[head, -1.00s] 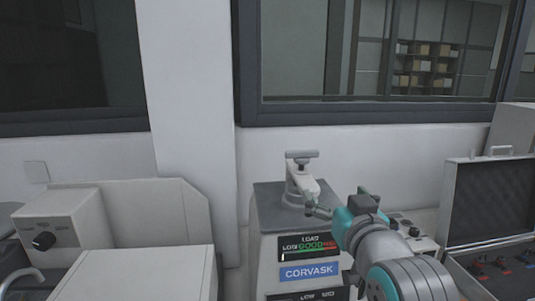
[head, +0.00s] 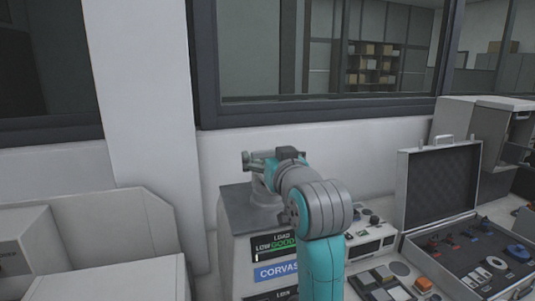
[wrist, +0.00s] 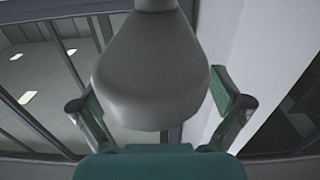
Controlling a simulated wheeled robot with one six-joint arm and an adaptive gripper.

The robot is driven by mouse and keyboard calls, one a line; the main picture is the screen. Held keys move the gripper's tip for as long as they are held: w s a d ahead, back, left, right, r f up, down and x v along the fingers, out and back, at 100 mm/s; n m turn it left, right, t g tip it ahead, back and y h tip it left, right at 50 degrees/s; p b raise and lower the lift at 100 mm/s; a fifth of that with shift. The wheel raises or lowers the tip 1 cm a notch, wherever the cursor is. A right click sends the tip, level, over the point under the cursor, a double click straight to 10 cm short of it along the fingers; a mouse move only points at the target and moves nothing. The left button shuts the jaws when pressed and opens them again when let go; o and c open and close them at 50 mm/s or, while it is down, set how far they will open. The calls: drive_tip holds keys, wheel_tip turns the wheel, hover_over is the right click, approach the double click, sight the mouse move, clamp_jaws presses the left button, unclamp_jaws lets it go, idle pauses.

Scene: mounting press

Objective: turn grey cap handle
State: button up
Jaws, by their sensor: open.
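The mounting press (head: 235,203) has a grey top and a light front with a display. Its grey cap handle, a T-shaped bar on a pale curved arm in the earlier head view, is now mostly hidden behind my gripper (head: 260,166). I cannot tell which grey part at the gripper's tip is handle and which is finger. In the wrist view a large pale grey rounded part (wrist: 150,80) fills the space between my open fingers (wrist: 156,100). A finger stands on either side of it, with visible gaps, so nothing is gripped. I cannot tell whether this part is the handle or its arm.
An open case (head: 445,195) with small coloured parts stands to the right. A control box (head: 370,238) with knobs and buttons sits between it and the press. A pale box-like machine (head: 110,280) is at left. The wall and window are close behind.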

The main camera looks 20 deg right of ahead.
drive_tip(key=shift+w, duration=0.7)
drive_tip(key=c, duration=1)
drive_tip(key=shift+c, duration=0.2)
drive_tip(key=shift+m+h, duration=0.3)
drive_tip(key=shift+h, duration=0.2)
drive_tip(key=m+h, duration=0.2)
drive_tip(key=h, duration=0.1)
drive_tip(key=m+g+h, duration=0.1)
drive_tip(key=m+h, duration=0.1)
drive_tip(key=h, duration=0.1)
drive_tip(key=shift+a+g, duration=0.15)
drive_tip(key=shift+g, duration=0.15)
drive_tip(key=m+g+h, duration=0.6)
drive_tip(key=h, duration=0.1)
drive_tip(key=shift+h, duration=0.4)
drive_tip(key=shift+m, duration=0.3)
